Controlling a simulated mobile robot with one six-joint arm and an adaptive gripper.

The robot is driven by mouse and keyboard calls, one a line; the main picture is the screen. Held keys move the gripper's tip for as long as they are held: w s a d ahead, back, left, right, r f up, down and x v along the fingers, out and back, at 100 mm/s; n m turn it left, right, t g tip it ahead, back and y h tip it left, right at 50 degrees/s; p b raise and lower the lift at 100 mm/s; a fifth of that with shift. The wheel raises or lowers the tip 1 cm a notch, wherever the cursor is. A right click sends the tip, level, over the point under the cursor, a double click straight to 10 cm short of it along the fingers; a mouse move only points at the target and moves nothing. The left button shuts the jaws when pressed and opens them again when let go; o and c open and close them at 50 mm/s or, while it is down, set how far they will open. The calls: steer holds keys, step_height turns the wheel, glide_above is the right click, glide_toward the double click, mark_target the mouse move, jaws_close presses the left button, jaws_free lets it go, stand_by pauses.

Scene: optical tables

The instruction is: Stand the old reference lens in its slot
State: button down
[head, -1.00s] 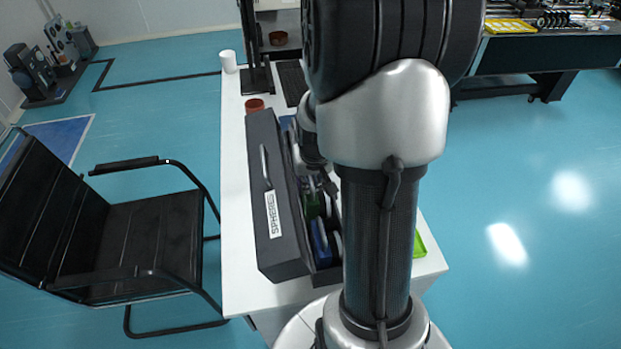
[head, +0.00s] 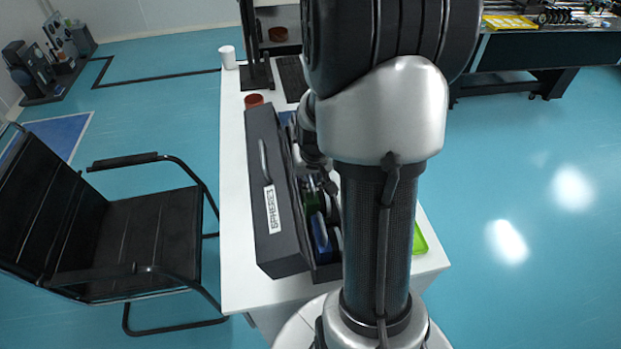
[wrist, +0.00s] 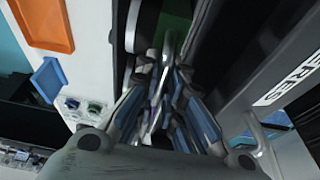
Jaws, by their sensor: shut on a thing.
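A dark case (head: 327,272) stands on the white table with its lid up. The lid (head: 278,185) has a white label that seems to read SPHERES. Inside are narrow slots with upright blue (head: 319,238) and green (head: 311,202) pieces. My gripper (head: 322,187) is down at the case opening, partly hidden by my arm. In the wrist view my gripper (wrist: 166,72) is shut on a thin, pale-rimmed piece, seemingly the old reference lens (wrist: 169,44), beside a green piece (wrist: 174,28). Whether its lower edge is in a slot is hidden.
The lid rises close beside my gripper. An orange tray (wrist: 42,22) and a blue tray (wrist: 48,79) lie on the table (wrist: 88,35). A green tray (head: 419,243), a reddish cup (head: 254,101) and a white cup (head: 228,57) are also there. A black chair (head: 150,230) stands left.

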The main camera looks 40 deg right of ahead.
steer(key=shift+f, duration=0.3)
steer(key=c, duration=1.6)
jaws_free()
steer(key=shift+c, duration=0.2)
steer(key=shift+o, duration=0.2)
steer(key=o, duration=0.8)
steer(key=shift+c, duration=0.2)
steer(key=shift+r+p, duration=3.3)
steer(key=shift+r, duration=1.2)
